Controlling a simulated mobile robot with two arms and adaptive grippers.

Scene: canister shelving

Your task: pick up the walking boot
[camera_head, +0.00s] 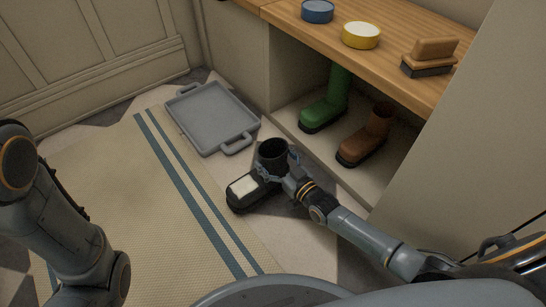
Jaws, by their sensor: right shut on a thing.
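A dark boot (243,204) with a pale patch over its toe is at the edge of the beige mat, upright, its round shaft opening facing up. My right gripper (286,165) is shut on its shaft, on the right side; the fingertips are partly hidden. I cannot tell whether its sole touches the floor. A brown ankle boot (369,139) and a taller green boot (327,107) stand in the open space under the bench. The top of the green boot is hidden by the bench top. My left arm is at the left, its gripper out of view.
A grey tray (211,119) with handles lies on the floor beyond the mat (110,190). On the wooden bench top (395,63) are a blue tin (317,11), a yellow tin (361,36) and a brush (430,57). A tall panel (470,150) closes the right side.

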